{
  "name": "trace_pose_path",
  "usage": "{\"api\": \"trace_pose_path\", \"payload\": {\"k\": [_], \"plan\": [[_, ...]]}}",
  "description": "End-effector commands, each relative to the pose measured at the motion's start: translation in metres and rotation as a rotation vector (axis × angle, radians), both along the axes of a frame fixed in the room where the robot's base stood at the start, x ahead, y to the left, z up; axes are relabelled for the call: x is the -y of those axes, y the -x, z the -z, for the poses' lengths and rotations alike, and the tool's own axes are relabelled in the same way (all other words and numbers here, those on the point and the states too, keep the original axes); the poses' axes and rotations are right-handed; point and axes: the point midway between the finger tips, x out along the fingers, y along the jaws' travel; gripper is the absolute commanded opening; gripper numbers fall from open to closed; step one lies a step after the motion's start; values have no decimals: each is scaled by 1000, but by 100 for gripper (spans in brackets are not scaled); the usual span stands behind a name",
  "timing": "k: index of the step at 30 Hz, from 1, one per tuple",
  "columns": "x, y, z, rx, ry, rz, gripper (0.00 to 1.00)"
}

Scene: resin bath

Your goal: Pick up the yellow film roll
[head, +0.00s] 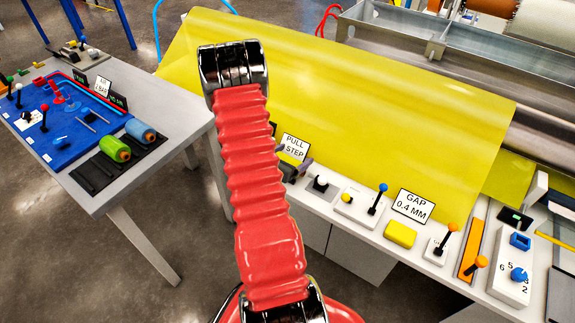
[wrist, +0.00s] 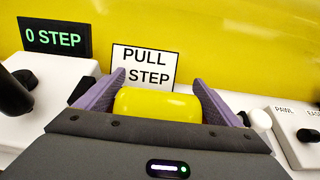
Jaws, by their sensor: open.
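The yellow film roll (wrist: 157,104) lies crosswise between the two purple fingers of my gripper (wrist: 158,80) in the wrist view, its lower part hidden by the gripper body. The fingers are open, one at each end of the roll; I cannot tell whether they touch it. The roll is in front of the white "PULL STEP" sign (wrist: 145,65). In the head view my red arm hides the roll and most of the gripper; a purple fingertip shows near the same sign (head: 294,147).
A large yellow film sheet (head: 340,90) rises behind the controls. Left, a table (head: 180,120) holds green (head: 115,148) and blue rolls (head: 140,131) on a black rack.

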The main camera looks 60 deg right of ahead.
Motion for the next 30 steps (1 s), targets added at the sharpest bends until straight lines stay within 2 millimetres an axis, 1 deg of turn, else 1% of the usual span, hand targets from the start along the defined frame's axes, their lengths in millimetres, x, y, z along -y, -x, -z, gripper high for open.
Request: {"api": "trace_pose_path", "payload": {"k": [8,25,30], "plan": [[0,0,0,-1,-1,0,88],[-1,0,0,-1,-1,0,48],[0,0,0,0,0,0,47]]}}
